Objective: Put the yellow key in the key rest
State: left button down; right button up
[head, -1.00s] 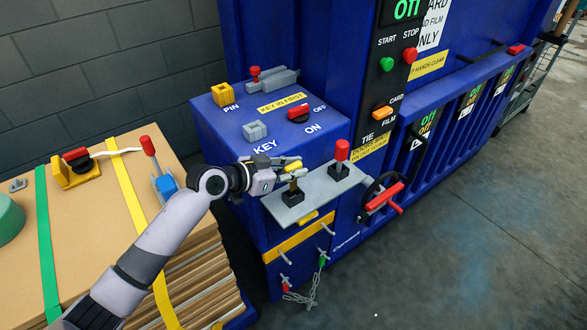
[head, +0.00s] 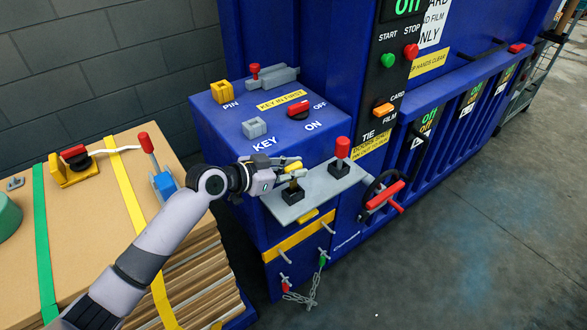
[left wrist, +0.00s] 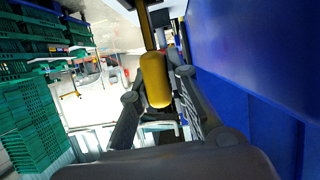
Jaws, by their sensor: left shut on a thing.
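The yellow key (head: 293,165) is between the fingers of my left gripper (head: 288,170), which is shut on its handle. Its rounded yellow handle (left wrist: 155,80) fills the middle of the left wrist view, with a finger on each side. The key is upright over the left black holder (head: 291,195) on the grey shelf (head: 318,194); I cannot tell whether its lower end is seated there. I cannot tell for sure which part is the key rest. A grey socket block (head: 255,128) sits above the KEY label on the blue box. My right gripper is out of view.
A red-handled key (head: 342,150) stands in the shelf's right holder. A red-handled wheel (head: 384,195) is right of the shelf. A red rotary switch (head: 299,109) is on the blue box. A cardboard stack (head: 95,225) stands at left under my arm.

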pick_arm(q)
jog(key=shift+f+b, duration=1.3)
jog(key=shift+f, duration=0.25)
jog(key=c, duration=1.5)
grip_release()
jog(key=shift+r, duration=0.1)
jog(key=shift+o, duration=0.2)
jog(key=v, duration=1.2)
jog(key=shift+s, duration=0.1)
